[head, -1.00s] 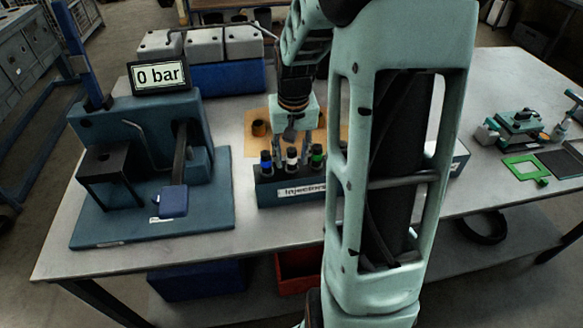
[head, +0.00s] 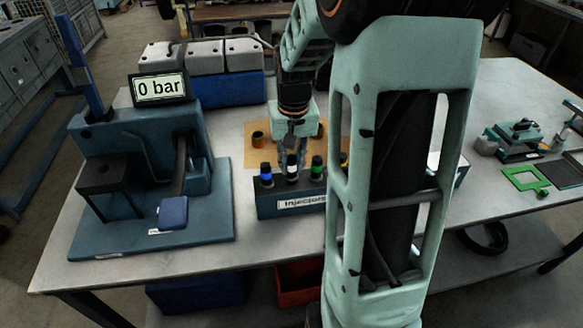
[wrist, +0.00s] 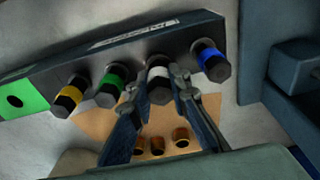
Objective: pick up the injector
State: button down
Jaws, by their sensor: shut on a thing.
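The injectors stand in a dark blue rack labelled "Injectors" (head: 265,207) on the bench. The one with the white band (head: 292,169) is between the blue-banded injector (head: 266,174) and the green-banded injector (head: 317,167). My gripper (head: 291,156) reaches down from behind the rack and is shut on the white-banded injector. In the wrist view its fingers (wrist: 161,83) press on both sides of that injector's dark cap (wrist: 159,93). The injector is upright in the rack; its lower part is hidden. A yellow-banded injector (wrist: 68,99) stands farther along the row.
A blue test stand (head: 150,150) with a "0 bar" display (head: 160,87) is to the left. A green plate (head: 524,178) and a small vise (head: 518,137) are at right.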

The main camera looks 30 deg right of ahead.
notch_tip(320, 180, up, 17)
dwell(0.4)
jog(key=shift+f, duration=0.1)
jog(key=c, duration=2.4)
grip_release()
grip_shut()
jog(key=shift+a, duration=0.1)
